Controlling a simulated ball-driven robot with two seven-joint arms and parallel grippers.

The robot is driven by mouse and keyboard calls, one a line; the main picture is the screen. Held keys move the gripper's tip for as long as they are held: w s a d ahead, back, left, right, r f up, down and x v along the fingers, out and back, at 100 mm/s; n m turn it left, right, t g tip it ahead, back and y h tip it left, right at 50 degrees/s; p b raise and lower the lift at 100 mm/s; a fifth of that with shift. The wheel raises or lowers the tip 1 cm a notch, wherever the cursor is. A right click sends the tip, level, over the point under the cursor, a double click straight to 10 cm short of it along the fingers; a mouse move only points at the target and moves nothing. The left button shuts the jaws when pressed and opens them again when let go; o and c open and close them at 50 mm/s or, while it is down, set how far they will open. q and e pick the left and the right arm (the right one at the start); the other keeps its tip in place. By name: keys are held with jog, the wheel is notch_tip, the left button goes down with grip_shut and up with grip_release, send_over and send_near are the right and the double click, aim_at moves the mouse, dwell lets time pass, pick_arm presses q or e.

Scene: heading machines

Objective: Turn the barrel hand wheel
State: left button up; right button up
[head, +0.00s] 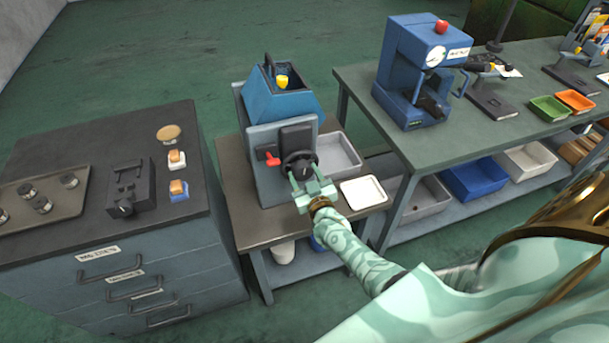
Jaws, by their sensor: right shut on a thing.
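The barrel machine is a grey-blue block (265,160) with a blue hopper on top, standing on a small table in the middle of the head view. Its black hand wheel (300,161) faces me on the right part of its front. My right gripper (308,184) is at the lower rim of the wheel, its pale green fingers shut on it. The fingers hide the bottom of the wheel. A red lever (272,159) sticks out just left of the wheel. My left gripper is not in view.
A white tray (363,192) lies right of my gripper on the small table (250,233), with a grey bin (337,153) behind it. A dark drawer cabinet (150,255) stands left. A long bench (480,130) with a blue press (408,70) stands right.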

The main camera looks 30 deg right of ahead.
dwell(0.5)
jog(key=o, duration=1)
jog(key=shift+c, duration=0.2)
jog(key=p+v, duration=0.2)
jog(key=v, duration=1.4)
jog(key=shift+s, duration=0.2)
jog(key=shift+a, duration=0.1)
